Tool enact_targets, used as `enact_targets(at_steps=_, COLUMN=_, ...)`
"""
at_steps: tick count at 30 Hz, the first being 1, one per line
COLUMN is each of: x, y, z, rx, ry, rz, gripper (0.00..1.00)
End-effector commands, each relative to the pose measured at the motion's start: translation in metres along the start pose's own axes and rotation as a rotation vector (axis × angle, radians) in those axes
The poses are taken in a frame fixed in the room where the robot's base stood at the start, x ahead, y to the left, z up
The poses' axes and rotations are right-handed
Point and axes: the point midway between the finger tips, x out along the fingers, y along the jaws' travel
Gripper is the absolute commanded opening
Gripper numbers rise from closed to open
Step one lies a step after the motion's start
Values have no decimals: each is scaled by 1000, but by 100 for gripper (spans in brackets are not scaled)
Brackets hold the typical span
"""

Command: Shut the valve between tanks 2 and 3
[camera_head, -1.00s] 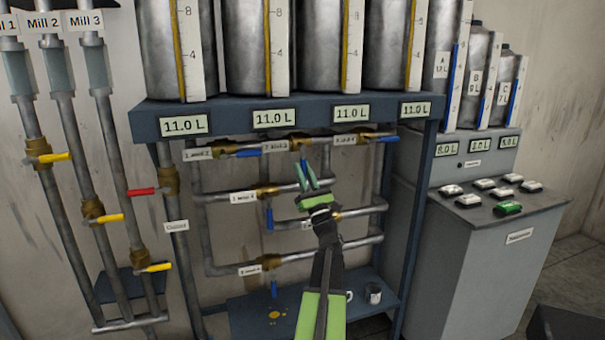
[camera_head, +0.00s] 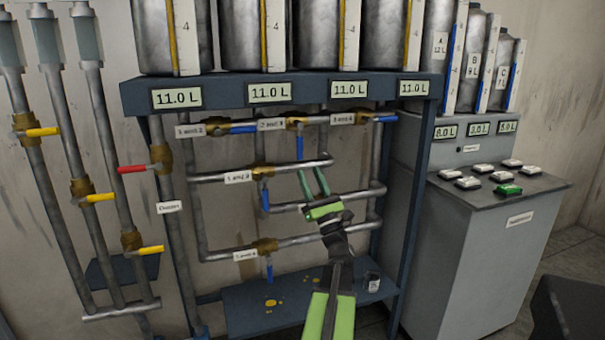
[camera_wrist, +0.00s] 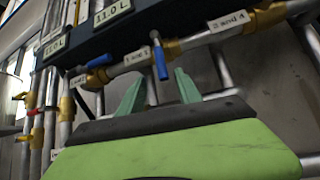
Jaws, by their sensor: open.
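The valve labelled 2 and 3 (camera_head: 296,122) sits on the upper horizontal pipe below the tank shelf. Its blue handle (camera_head: 300,147) hangs down, crosswise to the pipe. My gripper (camera_head: 311,170) is open and empty, just below and in front of this handle, apart from it in the head view. In the wrist view the blue handle (camera_wrist: 161,62) hangs above and between my two green fingertips (camera_wrist: 160,76). The label 2 and 3 (camera_wrist: 137,57) shows beside it. The contact point of fingers and handle is clear of the jaws.
The neighbouring valves 1 and 2 (camera_head: 238,128) and 3 and 4 (camera_head: 383,118) have blue handles lying along the pipe. Lower pipes with more blue-handled valves (camera_head: 265,198) run beneath. A control console (camera_head: 490,260) stands at right; mill pipes (camera_head: 60,180) stand at left.

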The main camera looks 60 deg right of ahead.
Motion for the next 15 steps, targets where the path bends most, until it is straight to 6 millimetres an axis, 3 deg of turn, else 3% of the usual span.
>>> enact_targets(at_steps=1, x=-24, y=1, z=-6, rx=-2, ry=0, rz=-2, gripper=41)
enact_targets(at_steps=6, x=-60, y=0, z=-4, rx=-2, ry=0, rz=-1, gripper=41)
enact_targets(at_steps=10, x=-74, y=0, z=-2, rx=-1, ry=0, rz=-1, gripper=41)
enact_targets(at_steps=15, x=-77, y=-1, z=0, rx=-1, ry=0, rz=0, gripper=41)
